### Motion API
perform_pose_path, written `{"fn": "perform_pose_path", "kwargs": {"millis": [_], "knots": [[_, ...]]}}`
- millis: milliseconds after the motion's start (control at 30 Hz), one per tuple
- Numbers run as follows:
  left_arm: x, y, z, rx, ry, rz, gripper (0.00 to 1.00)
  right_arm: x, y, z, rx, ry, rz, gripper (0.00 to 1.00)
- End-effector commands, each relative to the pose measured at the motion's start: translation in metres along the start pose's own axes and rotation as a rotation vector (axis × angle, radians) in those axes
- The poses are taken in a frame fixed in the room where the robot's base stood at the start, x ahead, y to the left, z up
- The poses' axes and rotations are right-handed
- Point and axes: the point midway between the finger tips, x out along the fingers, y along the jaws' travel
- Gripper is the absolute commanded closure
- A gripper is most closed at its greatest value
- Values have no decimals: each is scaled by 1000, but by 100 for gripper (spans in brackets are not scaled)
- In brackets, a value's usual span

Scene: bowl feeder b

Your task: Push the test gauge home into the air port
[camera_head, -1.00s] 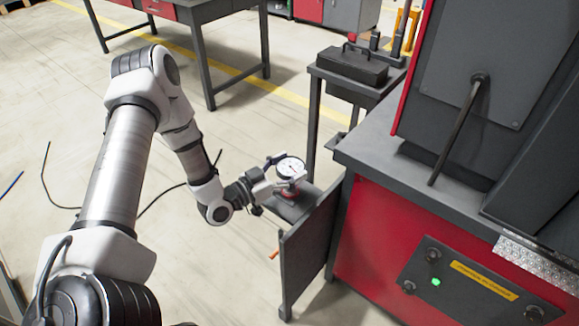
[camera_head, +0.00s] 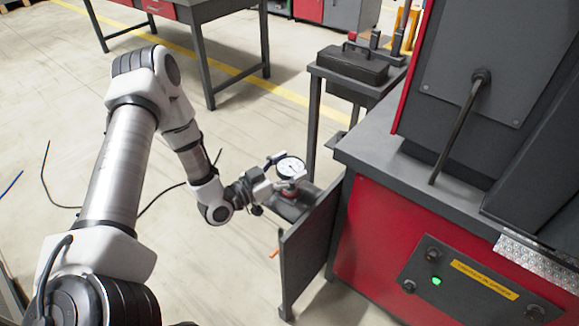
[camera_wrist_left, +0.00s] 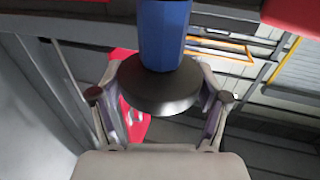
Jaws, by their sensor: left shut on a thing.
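The test gauge (camera_head: 290,167) has a round white dial with a dark rim, facing up towards my head. My left gripper (camera_head: 283,177) is shut on it and holds it above a grey shelf (camera_head: 310,188) beside the red machine. In the left wrist view, a dark round disc (camera_wrist_left: 158,92) sits between the fingers of the left gripper (camera_wrist_left: 163,108), with a blue faceted cylinder (camera_wrist_left: 164,35) joining it. I cannot make out the air port or whether the gauge touches it. My right gripper is not in view.
A grey upright panel (camera_head: 310,255) stands just in front of the shelf. The red machine (camera_head: 380,245) with a grey top fills the right. A small stand (camera_head: 350,68) carrying a dark box is behind. Open floor (camera_head: 215,275) lies to the left.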

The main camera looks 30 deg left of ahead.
Motion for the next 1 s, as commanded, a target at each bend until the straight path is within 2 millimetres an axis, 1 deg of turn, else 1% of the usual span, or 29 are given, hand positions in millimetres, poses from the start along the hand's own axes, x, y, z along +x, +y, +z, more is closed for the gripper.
{"fn": "perform_pose_path", "kwargs": {"millis": [1000], "knots": [[0,0,6,0,1,0,67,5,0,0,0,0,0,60]]}}
